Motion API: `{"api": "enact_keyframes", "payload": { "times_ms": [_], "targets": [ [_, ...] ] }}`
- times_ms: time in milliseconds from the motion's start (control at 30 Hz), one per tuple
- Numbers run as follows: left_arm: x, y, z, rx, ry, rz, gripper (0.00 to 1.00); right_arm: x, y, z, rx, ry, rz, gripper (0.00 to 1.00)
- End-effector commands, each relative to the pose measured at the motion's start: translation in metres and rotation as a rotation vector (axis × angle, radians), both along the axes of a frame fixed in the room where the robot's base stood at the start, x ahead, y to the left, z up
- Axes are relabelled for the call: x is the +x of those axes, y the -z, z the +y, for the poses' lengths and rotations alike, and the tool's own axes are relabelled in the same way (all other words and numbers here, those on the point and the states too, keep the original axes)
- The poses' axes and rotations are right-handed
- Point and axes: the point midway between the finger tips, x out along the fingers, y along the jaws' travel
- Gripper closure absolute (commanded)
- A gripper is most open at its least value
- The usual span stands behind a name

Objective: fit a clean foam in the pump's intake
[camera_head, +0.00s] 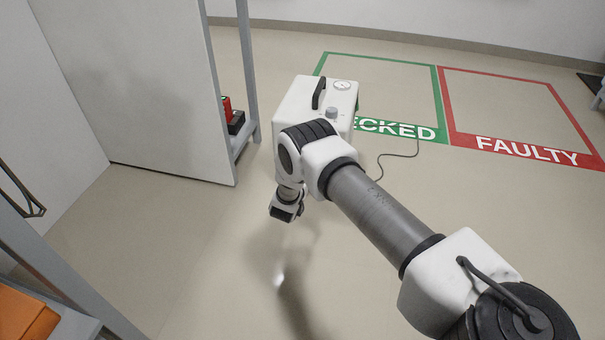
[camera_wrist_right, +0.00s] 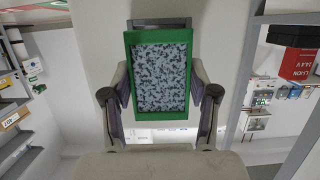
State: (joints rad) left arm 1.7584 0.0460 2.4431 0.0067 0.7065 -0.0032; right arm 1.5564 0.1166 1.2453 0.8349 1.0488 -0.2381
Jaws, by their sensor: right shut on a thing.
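The pump (camera_head: 313,98) is a white box with a black handle and a round gauge on top. It stands on the floor beyond my right arm. In the right wrist view, my right gripper (camera_wrist_right: 160,105) is shut on the foam (camera_wrist_right: 161,76), a speckled grey panel in a green frame, held by its two sides. A pale surface, probably the pump's face, lies behind the foam, with a dark slot edge (camera_wrist_right: 160,22) just above the frame. I cannot tell whether the foam touches it. In the head view, my wrist hides the foam and fingertips. My left gripper is not in view.
A green CHECKED floor zone (camera_head: 437,100) lies behind the pump, with a red FAULTY zone (camera_head: 452,104) beside it. A cable (camera_head: 400,156) trails on the floor. A white panel (camera_head: 150,95) and a shelf post (camera_head: 247,70) stand left. The floor in front is clear.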

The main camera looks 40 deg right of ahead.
Motion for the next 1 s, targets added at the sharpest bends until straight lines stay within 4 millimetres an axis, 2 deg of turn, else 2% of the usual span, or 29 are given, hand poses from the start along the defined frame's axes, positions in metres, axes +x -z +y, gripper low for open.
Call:
{"api": "enact_keyframes", "payload": {
  "times_ms": [1000],
  "targets": [
    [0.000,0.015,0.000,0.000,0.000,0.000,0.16,0.013,0.001,-0.015,0.000,0.000,-0.001,0.82]
  ]
}}
